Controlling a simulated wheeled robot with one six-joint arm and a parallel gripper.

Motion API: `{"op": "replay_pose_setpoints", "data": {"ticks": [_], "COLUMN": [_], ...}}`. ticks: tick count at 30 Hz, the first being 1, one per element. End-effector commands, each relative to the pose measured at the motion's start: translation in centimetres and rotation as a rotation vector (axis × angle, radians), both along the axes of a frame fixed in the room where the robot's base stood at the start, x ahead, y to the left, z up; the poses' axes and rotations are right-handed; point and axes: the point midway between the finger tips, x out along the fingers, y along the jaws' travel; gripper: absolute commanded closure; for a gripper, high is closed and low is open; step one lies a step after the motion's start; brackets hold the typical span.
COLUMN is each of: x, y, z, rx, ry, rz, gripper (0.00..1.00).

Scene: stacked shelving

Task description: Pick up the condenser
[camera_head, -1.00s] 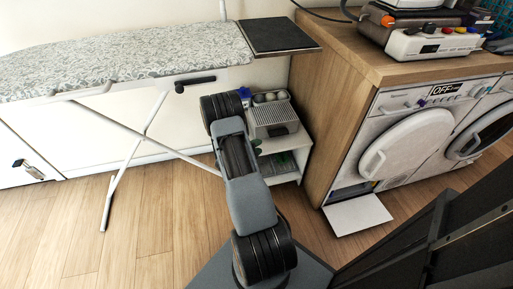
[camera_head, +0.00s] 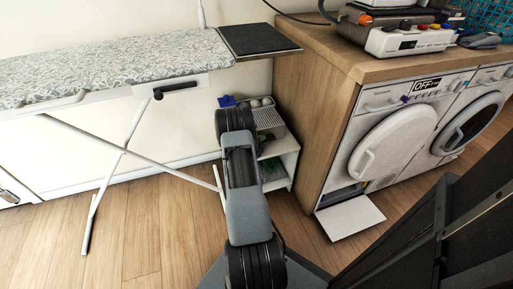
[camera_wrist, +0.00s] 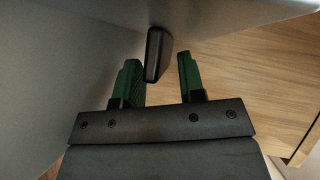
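My gripper (camera_wrist: 158,62) has green-padded fingers, parted, in the wrist view. A dark upright bar (camera_wrist: 154,52) shows between and just ahead of the fingertips, closer to the left finger. I cannot tell whether it touches, or what it belongs to. In the head view my arm covers my gripper and part of the low white shelf unit (camera_head: 285,160). A pale ribbed box (camera_head: 266,118), which may be the condenser, sits on the shelf unit, partly hidden by my arm.
The ironing board (camera_head: 110,70) stands at the left, with a dark pad (camera_head: 257,39) at its end. The wooden cabinet (camera_head: 300,120) is close right of the shelf. A low flap (camera_head: 350,217) hangs open under the left washing machine (camera_head: 390,140).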

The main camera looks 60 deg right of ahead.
Motion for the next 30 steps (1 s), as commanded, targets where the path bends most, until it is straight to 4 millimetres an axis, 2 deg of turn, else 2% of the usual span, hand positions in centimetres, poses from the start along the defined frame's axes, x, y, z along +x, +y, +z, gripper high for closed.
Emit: {"op": "replay_pose_setpoints", "data": {"ticks": [6,16,27,30], "x": [-0.03,-0.03,-0.03,-0.04], "y": [-0.91,-1.00,-0.97,-0.97], "z": [-0.21,-0.17,-0.19,-0.21], "rx": [0.000,0.000,0.000,0.001], "ry": [0.000,0.000,0.000,0.000], "rz": [0.001,0.001,0.001,0.001], "gripper": [0.63,0.63,0.99,1.00]}}
